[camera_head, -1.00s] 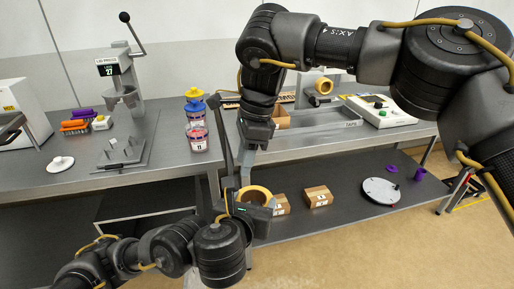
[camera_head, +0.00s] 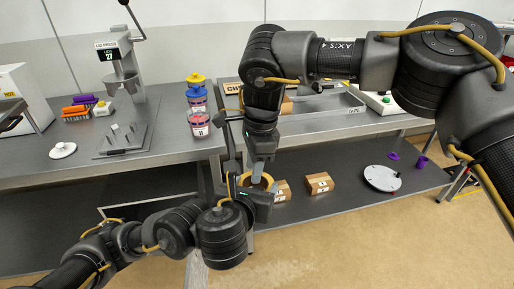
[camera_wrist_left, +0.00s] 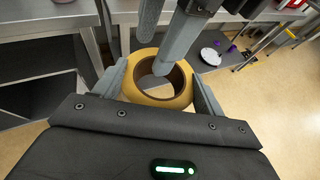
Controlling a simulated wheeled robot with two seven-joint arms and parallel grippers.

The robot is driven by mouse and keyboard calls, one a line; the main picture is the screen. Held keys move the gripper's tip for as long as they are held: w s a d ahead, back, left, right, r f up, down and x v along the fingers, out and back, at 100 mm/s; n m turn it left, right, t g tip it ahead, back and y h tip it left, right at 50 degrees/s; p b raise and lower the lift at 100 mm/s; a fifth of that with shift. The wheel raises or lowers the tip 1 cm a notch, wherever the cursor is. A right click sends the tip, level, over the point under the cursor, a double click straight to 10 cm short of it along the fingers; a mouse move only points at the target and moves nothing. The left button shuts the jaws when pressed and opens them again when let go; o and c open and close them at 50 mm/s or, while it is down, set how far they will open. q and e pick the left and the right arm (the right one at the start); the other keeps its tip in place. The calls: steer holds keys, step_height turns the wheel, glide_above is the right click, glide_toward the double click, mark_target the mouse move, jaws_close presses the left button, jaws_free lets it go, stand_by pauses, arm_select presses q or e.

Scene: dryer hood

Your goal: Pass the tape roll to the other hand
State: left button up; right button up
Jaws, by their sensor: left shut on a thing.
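The tape roll (camera_head: 269,181) is a tan ring, partly hidden in the head view by the grippers. In the left wrist view the tape roll (camera_wrist_left: 150,98) lies between the fingers of my left gripper (camera_wrist_left: 160,88), which is shut on its outer sides. My left gripper (camera_head: 250,190) holds it in the air in front of the bench. My right gripper (camera_head: 240,166) reaches down from above with its fingers apart. In the left wrist view, one finger of my right gripper (camera_wrist_left: 157,50) reaches over the roll's hole and the other is at its far outer side. Contact is unclear.
The bench (camera_head: 180,150) stands behind the grippers, with stacked jars (camera_head: 198,110) and a press (camera_head: 122,80) on it.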

steer(key=shift+a+f, duration=0.2)
steer(key=shift+f, duration=1.3)
jaws_close()
arm_select(q)
steer(key=o, duration=1.1)
steer(key=shift+r, duration=0.15)
